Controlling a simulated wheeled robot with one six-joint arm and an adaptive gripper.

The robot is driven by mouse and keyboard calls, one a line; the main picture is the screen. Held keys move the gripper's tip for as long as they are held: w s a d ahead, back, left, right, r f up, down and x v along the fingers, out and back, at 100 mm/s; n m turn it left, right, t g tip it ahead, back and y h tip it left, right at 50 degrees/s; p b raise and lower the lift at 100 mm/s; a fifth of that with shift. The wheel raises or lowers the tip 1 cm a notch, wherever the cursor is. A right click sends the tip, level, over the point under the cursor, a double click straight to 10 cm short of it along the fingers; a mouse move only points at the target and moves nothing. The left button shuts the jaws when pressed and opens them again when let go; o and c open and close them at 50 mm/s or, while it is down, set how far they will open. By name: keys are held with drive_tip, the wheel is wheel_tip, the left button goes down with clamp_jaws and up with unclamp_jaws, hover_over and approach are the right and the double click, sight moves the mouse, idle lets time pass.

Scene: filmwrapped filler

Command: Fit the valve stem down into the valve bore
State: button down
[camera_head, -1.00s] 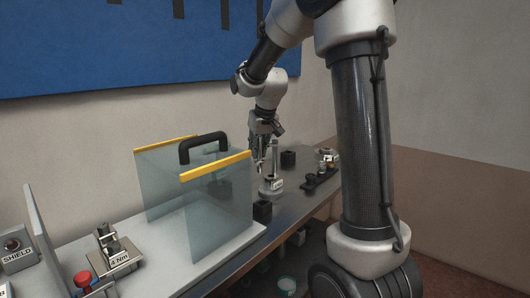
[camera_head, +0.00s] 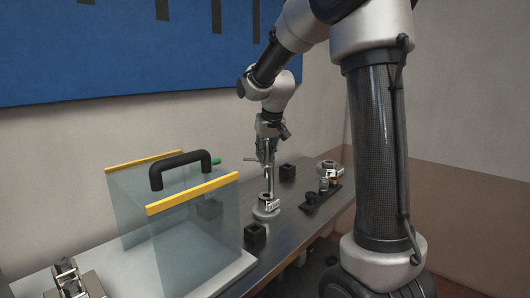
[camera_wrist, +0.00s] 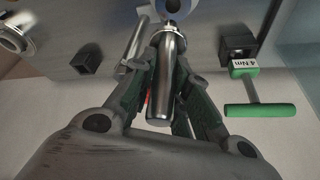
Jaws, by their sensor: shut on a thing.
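My gripper (camera_head: 267,156) is shut on the valve stem (camera_head: 270,180), a silver metal rod, above the valve body. In the wrist view the stem (camera_wrist: 163,90) lies between the two fingers of my gripper (camera_wrist: 162,72), its far end toward the top. The valve body (camera_head: 266,213) is a pale round piece with a white label, standing on the bench. In the wrist view a pale blue-grey ring with a dark hole (camera_wrist: 172,7) shows just beyond the stem's far end. The stem looks nearly upright over the body. I cannot tell whether its tip is inside the bore.
A clear shield with yellow edges and a black handle (camera_head: 180,163) stands left of the valve body. Black blocks (camera_head: 255,236) (camera_head: 287,172) stand near it. A green T-handled tool (camera_wrist: 258,108) shows in the wrist view.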

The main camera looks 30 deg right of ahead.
sight(268, 166)
drive_tip(key=shift+f, duration=2.7)
drive_tip(key=shift+f, duration=2.5)
drive_tip(key=c, duration=1.3)
unclamp_jaws()
drive_tip(key=v, duration=1.2)
